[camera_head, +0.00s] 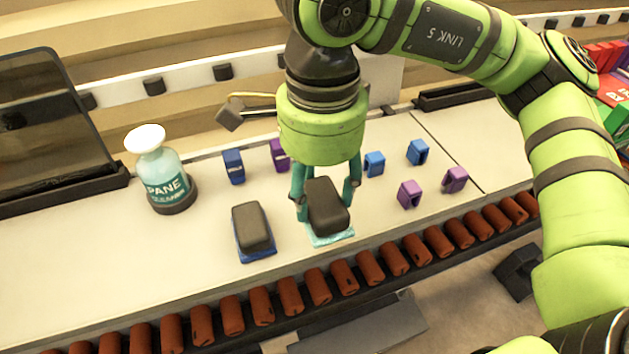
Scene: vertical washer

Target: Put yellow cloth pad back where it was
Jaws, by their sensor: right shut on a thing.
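My right gripper (327,203) points down over the white worktop (120,250). Its two teal fingers are shut on a pad with a dark grey block handle (328,212) and a light cyan cloth base (328,239). The pad is at or just above the worktop; I cannot tell whether it touches. A second pad with a dark grey handle (252,226) and a blue cloth base (256,256) lies to its left. I see no pad with a clearly yellow cloth. My left gripper is not in view.
A pane cleaner bottle (160,178) stands at the left near a dark glass panel (50,120). Several blue and purple clips (409,194) stand on both sides of the gripper. A row of red-brown rollers (344,274) edges the front. A yellow-handled tool (232,112) lies behind.

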